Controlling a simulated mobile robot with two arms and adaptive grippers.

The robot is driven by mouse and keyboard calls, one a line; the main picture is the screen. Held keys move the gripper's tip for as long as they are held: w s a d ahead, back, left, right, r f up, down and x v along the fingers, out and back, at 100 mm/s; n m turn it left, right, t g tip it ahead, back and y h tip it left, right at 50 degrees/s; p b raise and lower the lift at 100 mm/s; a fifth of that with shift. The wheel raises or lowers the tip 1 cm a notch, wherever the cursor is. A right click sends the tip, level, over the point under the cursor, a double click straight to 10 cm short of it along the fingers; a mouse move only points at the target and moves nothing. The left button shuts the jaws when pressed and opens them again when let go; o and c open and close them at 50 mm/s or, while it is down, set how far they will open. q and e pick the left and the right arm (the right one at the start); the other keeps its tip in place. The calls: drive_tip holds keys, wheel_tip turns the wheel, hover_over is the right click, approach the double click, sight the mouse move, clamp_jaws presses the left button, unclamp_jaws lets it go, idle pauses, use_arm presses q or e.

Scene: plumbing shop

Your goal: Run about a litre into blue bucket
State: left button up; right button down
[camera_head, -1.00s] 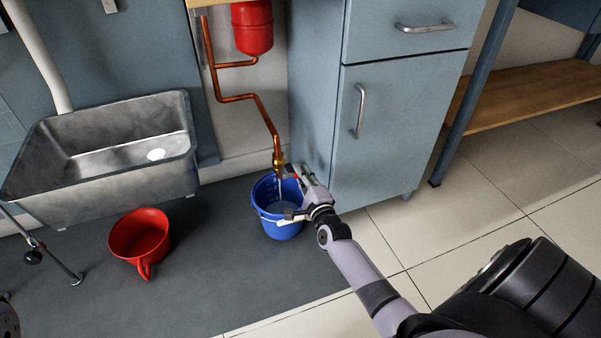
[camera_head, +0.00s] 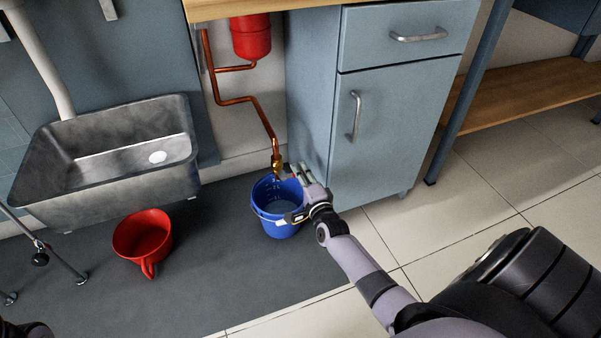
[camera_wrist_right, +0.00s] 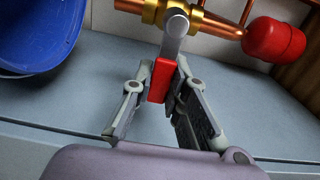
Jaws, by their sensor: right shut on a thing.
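The blue bucket (camera_head: 282,234) stands upright on the dark mat, below the brass valve (camera_head: 277,165) at the end of the copper pipe. Pale marks show on its inner wall; my gripper partly covers its opening, and I cannot read the water level. My right gripper (camera_head: 288,195) is at the valve, above the bucket's right side. In the right wrist view its fingers (camera_wrist_right: 158,98) are closed on the red grip of the valve lever (camera_wrist_right: 160,80). The bucket's blue wall (camera_wrist_right: 35,35) shows there at upper left. My left gripper is out of view.
A red jug (camera_head: 141,238) stands on the mat left of the bucket. A grey metal sink (camera_head: 110,185) is behind it. A blue-grey cabinet (camera_head: 395,120) stands close to the right of the bucket. Tiled floor at right is clear.

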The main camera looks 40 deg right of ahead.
drive_tip(key=c, duration=1.5)
unclamp_jaws()
drive_tip(key=shift+c, duration=0.2)
drive_tip(key=v, duration=1.2)
